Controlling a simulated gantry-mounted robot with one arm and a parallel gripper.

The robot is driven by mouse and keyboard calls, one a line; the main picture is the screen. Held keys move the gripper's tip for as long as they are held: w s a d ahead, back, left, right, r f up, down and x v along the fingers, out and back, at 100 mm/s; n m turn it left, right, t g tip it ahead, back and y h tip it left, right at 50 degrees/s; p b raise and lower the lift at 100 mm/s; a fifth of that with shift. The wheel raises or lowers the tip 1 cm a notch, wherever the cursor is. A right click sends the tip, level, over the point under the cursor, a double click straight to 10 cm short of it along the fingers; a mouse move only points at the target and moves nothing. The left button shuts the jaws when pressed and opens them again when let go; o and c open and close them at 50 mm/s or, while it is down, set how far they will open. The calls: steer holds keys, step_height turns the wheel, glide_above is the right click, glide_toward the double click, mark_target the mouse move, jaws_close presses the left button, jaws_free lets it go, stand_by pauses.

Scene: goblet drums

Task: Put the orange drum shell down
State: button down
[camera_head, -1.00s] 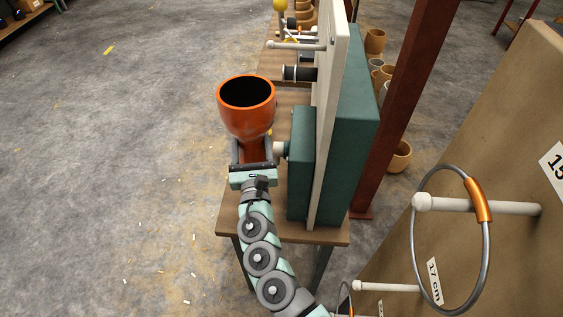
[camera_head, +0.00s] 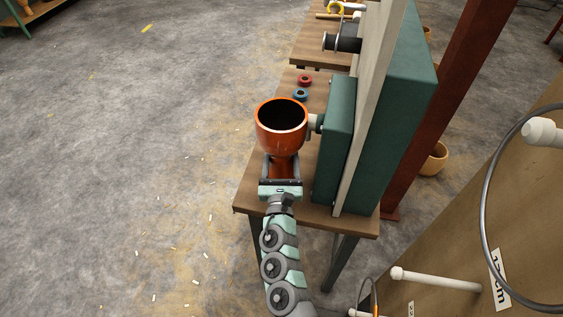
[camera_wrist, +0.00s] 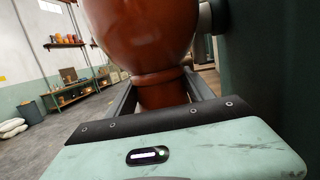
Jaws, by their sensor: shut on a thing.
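The orange drum shell (camera_head: 282,132) is an upright goblet shape with its open, dark mouth facing up. My gripper (camera_head: 281,178) is shut on its narrow lower stem, and the shell stands over the near part of the wooden bench (camera_head: 258,198). In the wrist view the shell (camera_wrist: 145,35) rises from between my two gripper fingers (camera_wrist: 163,92). The foot of the shell is hidden by my gripper in the head view, so I cannot tell whether it touches the bench.
A green machine housing (camera_head: 336,140) with a pale knob (camera_head: 314,123) stands close at the shell's right. A pegboard (camera_head: 450,240) with a metal hoop is at the right.

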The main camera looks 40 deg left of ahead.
steer(key=shift+f, duration=0.35)
steer(key=shift+f, duration=0.1)
steer(key=shift+f, duration=0.15)
steer(key=shift+c, duration=1.9)
jaws_free()
